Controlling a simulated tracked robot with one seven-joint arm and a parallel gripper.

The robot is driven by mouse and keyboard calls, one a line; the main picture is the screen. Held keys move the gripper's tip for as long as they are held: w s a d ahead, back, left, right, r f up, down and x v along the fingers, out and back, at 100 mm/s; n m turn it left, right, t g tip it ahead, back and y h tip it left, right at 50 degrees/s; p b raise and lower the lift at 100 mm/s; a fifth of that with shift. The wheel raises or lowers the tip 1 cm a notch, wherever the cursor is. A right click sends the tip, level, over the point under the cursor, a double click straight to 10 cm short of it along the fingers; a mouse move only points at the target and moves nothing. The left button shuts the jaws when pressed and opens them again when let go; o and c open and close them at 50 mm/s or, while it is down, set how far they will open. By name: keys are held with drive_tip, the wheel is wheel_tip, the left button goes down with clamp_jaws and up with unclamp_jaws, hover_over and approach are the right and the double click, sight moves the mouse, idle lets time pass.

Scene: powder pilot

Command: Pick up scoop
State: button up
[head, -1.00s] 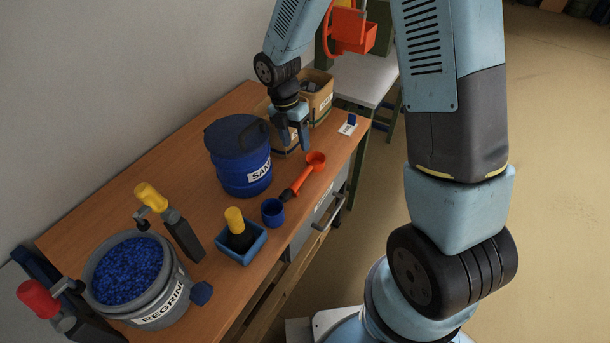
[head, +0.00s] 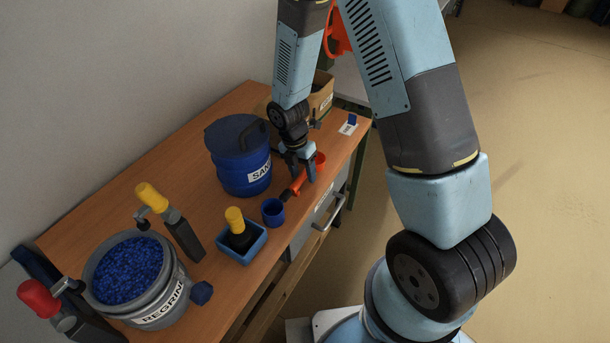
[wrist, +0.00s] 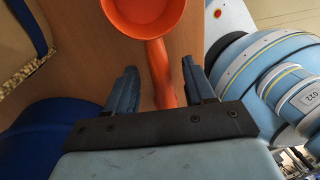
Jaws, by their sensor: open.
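My gripper (head: 302,177) is low over the scoop, fingers pointing down. In the wrist view the scoop's orange handle (wrist: 160,72) runs between the two open fingers (wrist: 160,88), with a gap on each side. The bowl shows at the top of that view. The lower end of the handle is hidden behind the gripper's body.
The blue lidded bucket (head: 238,172) stands close left of my gripper. A small blue cup (head: 273,212) and a blue tray with a yellow-handled tool (head: 240,245) are nearer. A grey bucket of blue granules (head: 110,300) is at the near left.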

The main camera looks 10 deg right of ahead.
drive_tip(key=shift+f, duration=0.15)
drive_tip(key=shift+c, duration=0.5)
clamp_jaws()
